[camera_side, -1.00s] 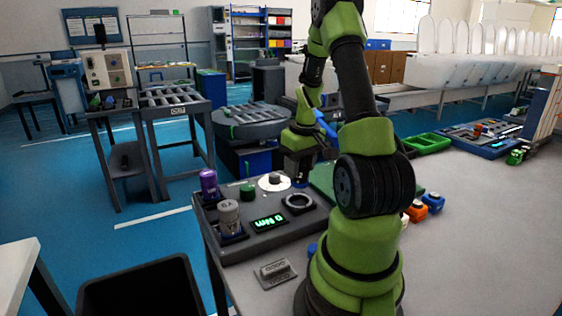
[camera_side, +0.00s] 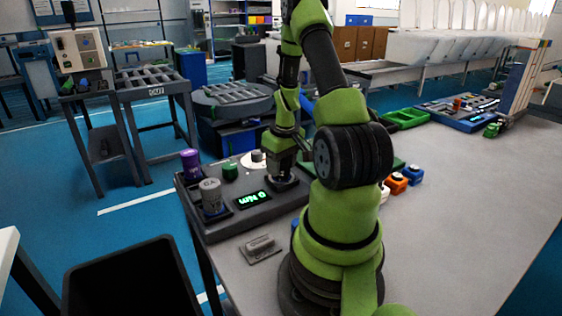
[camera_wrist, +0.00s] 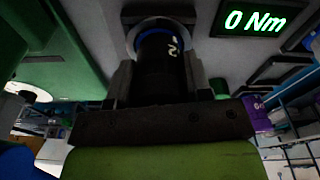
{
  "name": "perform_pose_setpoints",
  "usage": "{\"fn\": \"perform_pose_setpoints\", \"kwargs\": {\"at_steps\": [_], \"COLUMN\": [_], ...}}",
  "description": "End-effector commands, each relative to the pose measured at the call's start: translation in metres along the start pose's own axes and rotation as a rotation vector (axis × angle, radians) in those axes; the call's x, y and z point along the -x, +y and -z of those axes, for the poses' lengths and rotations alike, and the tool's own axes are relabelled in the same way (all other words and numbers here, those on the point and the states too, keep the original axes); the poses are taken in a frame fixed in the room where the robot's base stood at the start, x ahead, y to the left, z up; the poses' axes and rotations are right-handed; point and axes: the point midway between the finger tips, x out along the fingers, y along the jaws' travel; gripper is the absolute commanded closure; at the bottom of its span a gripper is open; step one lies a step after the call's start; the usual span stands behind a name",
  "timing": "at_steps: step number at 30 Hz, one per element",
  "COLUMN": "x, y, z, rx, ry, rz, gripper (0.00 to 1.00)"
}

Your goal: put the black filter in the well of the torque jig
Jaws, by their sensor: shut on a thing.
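The torque jig (camera_side: 240,215) is a dark grey block with a green lit display (camera_side: 253,199) on the table's left corner. My gripper (camera_side: 283,170) is low over the jig's right part, where the ring-shaped well is, and largely covers it. In the wrist view my gripper is shut on the black filter (camera_wrist: 160,68), a dark cylinder with a white mark. The filter's far end is at the round well rim (camera_wrist: 135,33), lined up with it. How deep it sits inside cannot be told. The display (camera_wrist: 255,18) reads 0 Nm.
On the jig stand a purple filter (camera_side: 190,162), a grey cylinder (camera_side: 211,197) and a green knob (camera_side: 230,170). A small grey block (camera_side: 261,248) lies in front. Orange (camera_side: 396,183) and blue (camera_side: 413,174) parts are right of my arm.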

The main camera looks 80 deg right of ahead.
Motion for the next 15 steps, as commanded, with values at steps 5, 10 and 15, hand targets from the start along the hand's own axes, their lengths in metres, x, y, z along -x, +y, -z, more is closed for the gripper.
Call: {"fn": "perform_pose_setpoints", "kwargs": {"at_steps": [5,10,15], "x": [0.0001,-0.0011,-0.0036], "y": [0.0001,0.0000,0.0001], "z": [0.0001,0.0000,-0.0002], "rx": [0.000,0.000,0.000], "ry": [0.000,0.000,0.001], "rz": [0.000,0.000,0.000], "gripper": [0.79,0.79,0.79]}}
